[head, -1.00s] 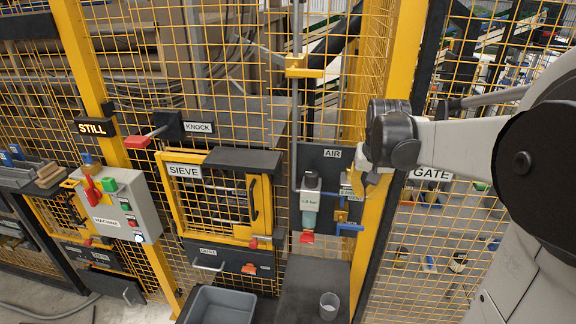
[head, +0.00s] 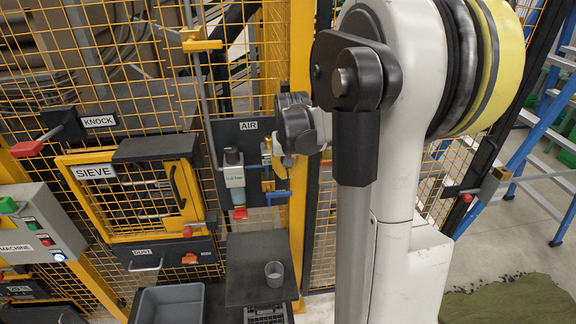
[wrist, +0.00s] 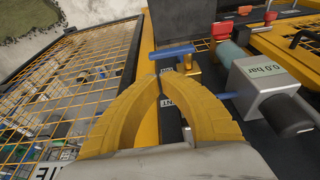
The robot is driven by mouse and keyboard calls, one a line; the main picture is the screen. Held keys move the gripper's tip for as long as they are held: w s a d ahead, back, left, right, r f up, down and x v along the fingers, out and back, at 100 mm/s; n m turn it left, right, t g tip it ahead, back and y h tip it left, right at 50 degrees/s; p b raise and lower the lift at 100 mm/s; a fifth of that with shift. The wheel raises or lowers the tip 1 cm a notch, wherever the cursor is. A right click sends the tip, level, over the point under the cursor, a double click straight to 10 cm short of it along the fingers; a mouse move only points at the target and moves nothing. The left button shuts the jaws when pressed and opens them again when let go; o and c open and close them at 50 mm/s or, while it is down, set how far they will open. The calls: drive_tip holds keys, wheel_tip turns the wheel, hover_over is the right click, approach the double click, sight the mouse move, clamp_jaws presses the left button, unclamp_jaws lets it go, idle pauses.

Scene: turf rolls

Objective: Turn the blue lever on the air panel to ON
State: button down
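The dark air panel (head: 222,132) is on the yellow mesh fence, left of my arm, under the AIR label (head: 248,126). The blue lever (head: 278,196) sticks out to the right from a brass valve at the panel's lower right. In the wrist view the blue lever (wrist: 172,52) lies just beyond my fingertips, with the brass valve (wrist: 189,68) at its end. My gripper (wrist: 159,82) has two curved yellow fingers whose tips meet, with nothing seen between them. The tips look apart from the lever. A small label beneath the fingers is partly hidden.
A regulator (wrist: 262,78) reading 0.0 bar sits right of the fingers, with a red knob (head: 240,213) below it in the head view. A yellow post borders the panel. The sieve door (head: 130,200) is at left. A cup (head: 274,270) stands on a dark shelf below.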

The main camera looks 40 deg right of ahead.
sight(290, 191)
drive_tip(key=x, duration=0.5)
drive_tip(key=shift+s+a+f+b, duration=0.3)
drive_tip(key=shift+s+f+b, duration=0.05)
drive_tip(key=shift+f, duration=0.05)
drive_tip(key=shift+s+d+f+t+y+b, duration=0.2)
drive_tip(key=shift+f+t+y+b, duration=0.25)
drive_tip(key=shift+t+y+b, duration=0.25)
drive_tip(key=f+y+b, duration=0.1)
drive_tip(key=b, duration=0.1)
drive_tip(key=f+t+y+b, duration=0.1)
drive_tip(key=b, duration=0.1)
drive_tip(key=shift+s+d+f+m+t+y, duration=0.1)
drive_tip(key=shift+d+m+t+y, duration=0.2)
drive_tip(key=shift+m, duration=0.1)
drive_tip(key=f+t+y+b, duration=0.1)
drive_tip(key=t+y+b, duration=0.1)
drive_tip(key=b, duration=0.2)
drive_tip(key=w+a+f+m+t+y+b, duration=0.1)
drive_tip(key=f+t+y+b, duration=0.1)
drive_tip(key=b, duration=0.3)
drive_tip(key=a+f+t+y+b, duration=0.1)
drive_tip(key=t+y+b, duration=0.1)
drive_tip(key=b, duration=0.3)
drive_tip(key=shift+w+a+f+m+t+y, duration=0.15)
drive_tip(key=shift+w+f+m+t+y, duration=0.2)
drive_tip(key=shift+y, duration=0.45)
drive_tip(key=shift+s, duration=0.1)
